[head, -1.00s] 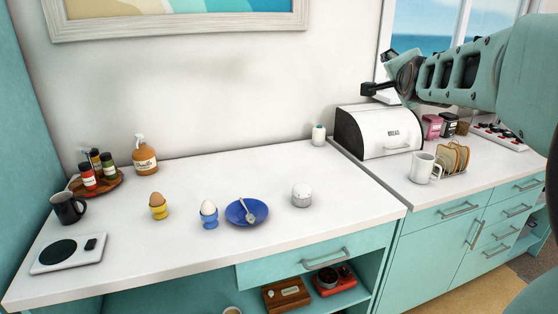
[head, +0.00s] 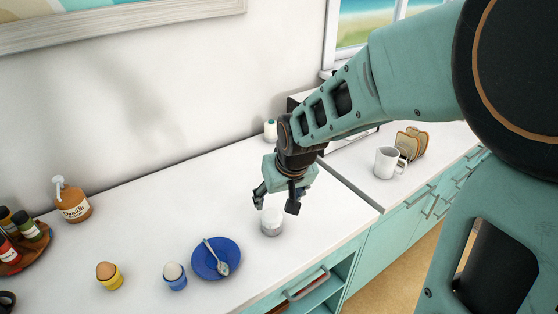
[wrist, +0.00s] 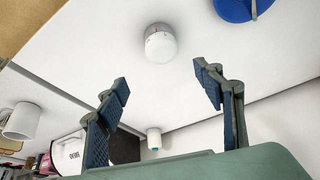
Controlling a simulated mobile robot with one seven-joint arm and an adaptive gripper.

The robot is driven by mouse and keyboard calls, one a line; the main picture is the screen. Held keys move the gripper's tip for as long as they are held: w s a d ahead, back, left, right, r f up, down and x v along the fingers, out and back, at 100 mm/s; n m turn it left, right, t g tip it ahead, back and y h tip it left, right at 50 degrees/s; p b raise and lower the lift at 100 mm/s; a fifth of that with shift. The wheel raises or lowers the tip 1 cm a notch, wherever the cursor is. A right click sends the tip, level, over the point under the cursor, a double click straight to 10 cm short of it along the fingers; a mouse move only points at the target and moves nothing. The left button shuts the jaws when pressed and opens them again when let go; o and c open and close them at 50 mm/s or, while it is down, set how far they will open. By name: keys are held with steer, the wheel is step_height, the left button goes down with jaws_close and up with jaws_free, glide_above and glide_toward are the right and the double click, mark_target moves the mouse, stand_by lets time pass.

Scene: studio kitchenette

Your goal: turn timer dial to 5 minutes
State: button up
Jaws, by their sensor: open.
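The timer (head: 271,224) is a small white round drum standing on the white counter, right of the blue plate. In the wrist view the timer (wrist: 160,44) shows a pale top and a red mark on its side; I cannot read its setting.
A blue plate (head: 233,250) with a spoon lies left of the timer, beside a blue egg cup (head: 177,281) and a yellow egg cup (head: 114,283). A small white container (head: 270,130) stands by the wall. A white mug (head: 387,162) and toast rack are to the right.

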mark_target(272, 216)
steer(key=x, duration=0.3)
steer(key=b+x, duration=0.1)
steer(key=x, duration=0.3)
steer(key=s+b+x, duration=0.1)
steer(key=x, duration=0.3)
steer(key=shift+a+f, duration=0.15)
steer(key=shift+a, duration=0.05)
steer(key=c, duration=1.2)
steer(key=shift+o, duration=0.2)
steer(key=shift+b, duration=0.3)
steer(key=shift+f+b, duration=0.15)
steer(key=shift+b, duration=0.65)
steer(key=shift+r+m+b, duration=0.2)
steer(key=shift+m+b, duration=0.1)
steer(key=o, duration=1.2)
steer(key=shift+c, duration=0.2)
